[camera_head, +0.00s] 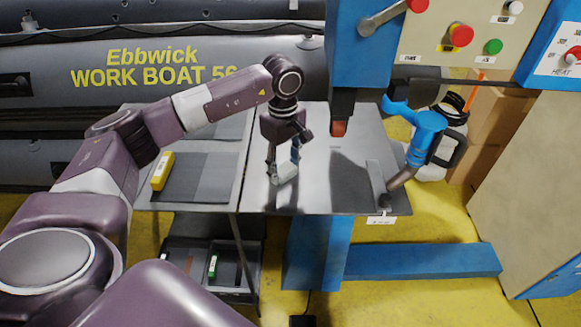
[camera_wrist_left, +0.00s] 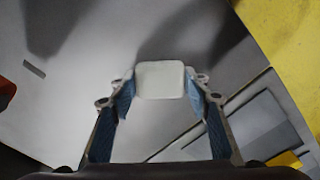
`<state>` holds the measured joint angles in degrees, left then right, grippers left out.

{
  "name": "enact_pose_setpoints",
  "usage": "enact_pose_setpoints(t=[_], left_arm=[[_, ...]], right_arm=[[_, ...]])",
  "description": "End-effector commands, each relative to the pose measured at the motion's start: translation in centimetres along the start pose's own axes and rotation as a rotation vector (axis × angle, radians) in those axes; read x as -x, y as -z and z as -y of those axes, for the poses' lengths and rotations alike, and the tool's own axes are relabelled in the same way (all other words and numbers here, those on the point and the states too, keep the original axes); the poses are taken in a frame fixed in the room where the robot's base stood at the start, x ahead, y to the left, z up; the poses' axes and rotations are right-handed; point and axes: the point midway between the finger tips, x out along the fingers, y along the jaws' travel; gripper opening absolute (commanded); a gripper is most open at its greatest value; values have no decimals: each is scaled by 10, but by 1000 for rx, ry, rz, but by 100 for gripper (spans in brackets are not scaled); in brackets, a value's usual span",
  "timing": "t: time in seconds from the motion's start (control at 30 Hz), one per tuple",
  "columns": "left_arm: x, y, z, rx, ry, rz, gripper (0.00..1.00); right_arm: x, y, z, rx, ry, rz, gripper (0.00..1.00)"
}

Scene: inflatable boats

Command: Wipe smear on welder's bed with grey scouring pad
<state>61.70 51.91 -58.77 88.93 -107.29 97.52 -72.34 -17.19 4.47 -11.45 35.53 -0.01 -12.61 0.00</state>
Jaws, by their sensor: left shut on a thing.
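My left gripper (camera_head: 283,168) is shut on a small pale grey pad (camera_head: 284,175), the scouring pad, low over the left part of the welder's bed (camera_head: 320,195). In the left wrist view the pad (camera_wrist_left: 160,80) sits squarely between the blue-lined fingertips. The bed (camera_wrist_left: 165,128) fills much of that view. I cannot tell if the pad touches the bed. I cannot make out a distinct smear; dark shadows lie on the bed and the gripper and pad hide part of it. My right gripper is not in view.
A side table with dark sheets and a yellow object (camera_head: 162,171) adjoins on the left. A grey boat (camera_head: 60,110) lies behind.

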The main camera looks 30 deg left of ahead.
Motion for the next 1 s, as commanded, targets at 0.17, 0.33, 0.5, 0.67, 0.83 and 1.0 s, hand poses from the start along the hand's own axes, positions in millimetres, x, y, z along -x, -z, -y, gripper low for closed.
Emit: enact_pose_setpoints(t=[0.17, 0.33, 0.5, 0.67, 0.83, 1.0], left_arm=[[-6, 2, 5, 3, 18, -5, 25], [0, 2, 5, 3, 17, -5, 25], [18, 1, 3, 2, 11, -3, 25], [36, 1, 2, 1, 6, -2, 25], [54, 0, 1, 1, 4, -2, 25], [60, 0, 1, 1, 4, -1, 25]], right_arm=[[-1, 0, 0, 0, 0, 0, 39], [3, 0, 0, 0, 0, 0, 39], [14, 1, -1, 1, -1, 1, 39], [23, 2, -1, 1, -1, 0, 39], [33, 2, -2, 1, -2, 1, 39], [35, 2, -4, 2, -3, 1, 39]])
